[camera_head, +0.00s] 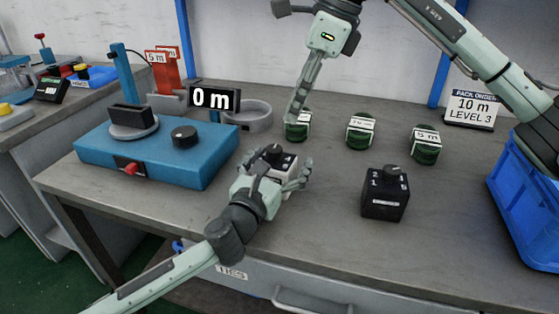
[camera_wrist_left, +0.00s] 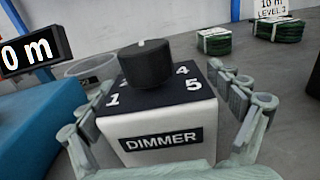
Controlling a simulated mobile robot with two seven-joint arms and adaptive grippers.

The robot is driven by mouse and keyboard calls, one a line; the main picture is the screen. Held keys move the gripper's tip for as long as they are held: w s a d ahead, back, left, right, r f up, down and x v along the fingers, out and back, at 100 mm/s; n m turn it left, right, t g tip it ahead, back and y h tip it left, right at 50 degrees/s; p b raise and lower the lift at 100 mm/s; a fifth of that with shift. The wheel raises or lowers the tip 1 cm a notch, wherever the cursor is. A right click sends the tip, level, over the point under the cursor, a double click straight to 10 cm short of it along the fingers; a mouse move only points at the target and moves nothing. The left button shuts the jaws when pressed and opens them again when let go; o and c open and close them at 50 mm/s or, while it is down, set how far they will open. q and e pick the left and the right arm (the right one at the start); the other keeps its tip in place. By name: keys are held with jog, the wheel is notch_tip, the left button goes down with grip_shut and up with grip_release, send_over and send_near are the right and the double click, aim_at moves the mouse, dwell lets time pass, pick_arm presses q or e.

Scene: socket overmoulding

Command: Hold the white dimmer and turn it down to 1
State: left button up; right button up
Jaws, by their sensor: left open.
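The white dimmer (camera_head: 284,162) stands on the table, with a black top and black knob. In the left wrist view the dimmer (camera_wrist_left: 160,138) fills the middle, its label facing me. Its knob (camera_wrist_left: 146,66) has a white mark at the far side of its top, pointing away from me; 1 and 5 are clear, and the 3 is hidden. My left gripper (camera_head: 279,168) is open, with fingers on both sides of the dimmer body; contact is unclear. My right gripper (camera_head: 293,116) points down at the leftmost green coil (camera_head: 302,128); its opening is unclear.
A black box with a knob (camera_head: 384,204) stands to the right. Two more green coils (camera_head: 361,131) (camera_head: 425,147) stand behind it. A blue machine (camera_head: 200,165) with a "0 m" display (camera_head: 214,98) is at left. A blue crate (camera_head: 525,200) is at right.

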aim_at(274, 149)
pick_arm(q)
jog(key=c, duration=1.3)
pick_arm(e)
jog(key=shift+o, duration=0.3)
pick_arm(q)
jog(key=shift+c, duration=0.2)
pick_arm(e)
jog(key=shift+o, duration=1.1)
jog(key=shift+a, duration=0.1)
jog(key=shift+o, duration=0.5)
jog(key=shift+a+r+m, duration=0.2)
jog(key=shift+a+m, duration=0.15)
jog(key=shift+m, duration=0.05)
jog(key=a+f+m+h, duration=0.1)
jog(key=f+m, duration=0.1)
jog(key=f, duration=0.1)
jog(key=a+f+m+h, duration=0.1)
jog(key=f+m, duration=0.1)
jog(key=f, duration=0.1)
jog(key=a+f+m+h, duration=0.1)
jog(key=f+h, duration=0.1)
jog(key=f, duration=0.1)
jog(key=shift+w+f+m+g, duration=0.2)
jog(key=shift+w+m+g, duration=0.1)
jog(key=shift+w+m, duration=0.1)
